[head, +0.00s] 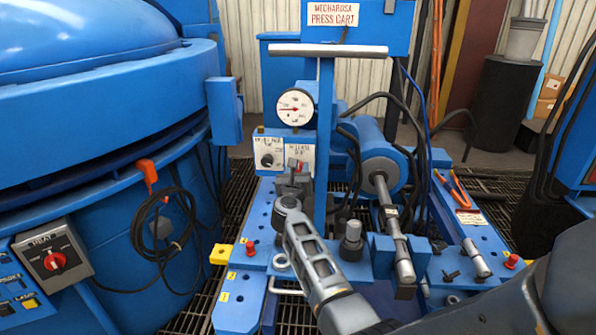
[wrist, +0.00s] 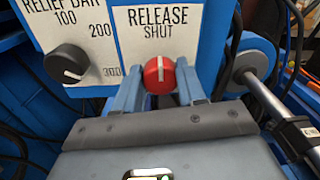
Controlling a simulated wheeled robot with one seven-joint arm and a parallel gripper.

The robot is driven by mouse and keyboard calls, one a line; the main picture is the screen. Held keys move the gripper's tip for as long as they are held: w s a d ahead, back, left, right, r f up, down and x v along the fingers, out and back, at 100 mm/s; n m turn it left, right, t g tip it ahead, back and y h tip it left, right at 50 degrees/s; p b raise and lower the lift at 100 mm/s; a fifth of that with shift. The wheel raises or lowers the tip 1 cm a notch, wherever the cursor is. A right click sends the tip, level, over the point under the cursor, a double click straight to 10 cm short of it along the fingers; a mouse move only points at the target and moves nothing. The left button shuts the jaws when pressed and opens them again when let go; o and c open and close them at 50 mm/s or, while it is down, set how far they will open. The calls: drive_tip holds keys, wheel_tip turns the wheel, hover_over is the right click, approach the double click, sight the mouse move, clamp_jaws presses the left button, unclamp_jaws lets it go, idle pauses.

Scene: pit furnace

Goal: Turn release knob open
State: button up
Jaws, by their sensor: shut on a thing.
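The red release knob (wrist: 159,75) sits on a white panel marked RELEASE and SHUT. Its white pointer line stands about upright, toward the word SHUT. In the wrist view my gripper (wrist: 160,88) has one blue-grey finger on each side of the knob and is shut on it. In the head view my gripper (head: 292,170) reaches the panel's lower right part, and only a bit of the red knob (head: 293,163) shows above it.
A black relief knob (wrist: 70,64) with a dial scale is left of the release knob. A pressure gauge (head: 295,107) sits above the panel. A blue post (head: 325,150) and a cylinder (head: 380,160) stand close on the right.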

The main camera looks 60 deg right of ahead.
drive_tip(key=shift+n+p, duration=0.3)
drive_tip(key=shift+n, duration=0.1)
drive_tip(key=n+p, duration=0.2)
drive_tip(key=n, duration=0.2)
drive_tip(key=shift+r, duration=0.1)
drive_tip(key=n+p, duration=0.5)
drive_tip(key=n, duration=0.7)
drive_tip(key=shift+t, duration=0.3)
drive_tip(key=n, duration=0.2)
drive_tip(key=n+p, duration=0.2)
drive_tip(key=n, duration=0.1)
drive_tip(key=shift+f+n, duration=0.3)
drive_tip(key=o, duration=1.1)
drive_tip(key=shift+c, duration=0.2)
